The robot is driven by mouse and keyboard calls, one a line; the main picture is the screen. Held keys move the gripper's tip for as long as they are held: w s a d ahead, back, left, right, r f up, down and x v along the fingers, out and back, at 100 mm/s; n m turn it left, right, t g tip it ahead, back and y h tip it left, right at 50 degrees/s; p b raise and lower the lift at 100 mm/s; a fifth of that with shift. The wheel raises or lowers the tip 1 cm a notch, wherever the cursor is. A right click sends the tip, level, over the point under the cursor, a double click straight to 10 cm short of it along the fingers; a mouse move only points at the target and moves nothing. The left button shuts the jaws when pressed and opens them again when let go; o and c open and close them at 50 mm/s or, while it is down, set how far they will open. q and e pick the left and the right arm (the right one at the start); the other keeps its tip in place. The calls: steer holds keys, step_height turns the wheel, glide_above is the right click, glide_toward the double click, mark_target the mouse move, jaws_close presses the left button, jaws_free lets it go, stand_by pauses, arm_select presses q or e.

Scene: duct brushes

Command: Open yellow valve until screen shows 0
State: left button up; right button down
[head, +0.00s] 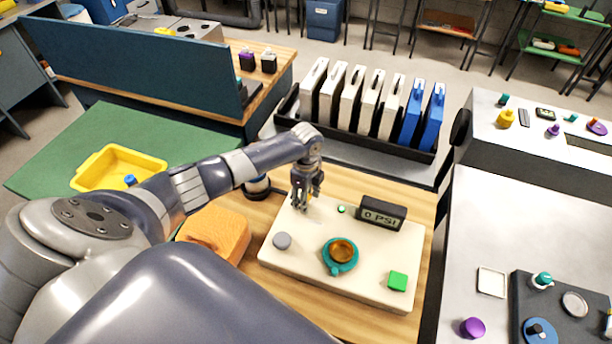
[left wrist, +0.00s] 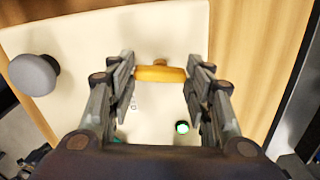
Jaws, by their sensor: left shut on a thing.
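A cream panel (head: 300,262) lies on the wooden table. My left gripper (head: 305,205) points down at its far left part. In the left wrist view my left gripper (left wrist: 160,76) is shut on the yellow valve (left wrist: 158,74), a bar-shaped handle lying across between the two fingers. In the head view the fingers mostly hide the valve. The dark screen (head: 382,213) at the panel's far right reads "0 PSI". My right gripper is in neither view.
An orange block (head: 213,231) lies left of the panel. A rack of white and blue upright cases stands behind.

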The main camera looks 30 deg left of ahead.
arm_select(q)
steer(key=shift+n, duration=0.6)
steer(key=o, duration=1)
steer(key=shift+o, duration=0.2)
steer(key=shift+r, duration=0.15)
step_height(320, 180, up, 12)
steer(key=shift+f, duration=0.2)
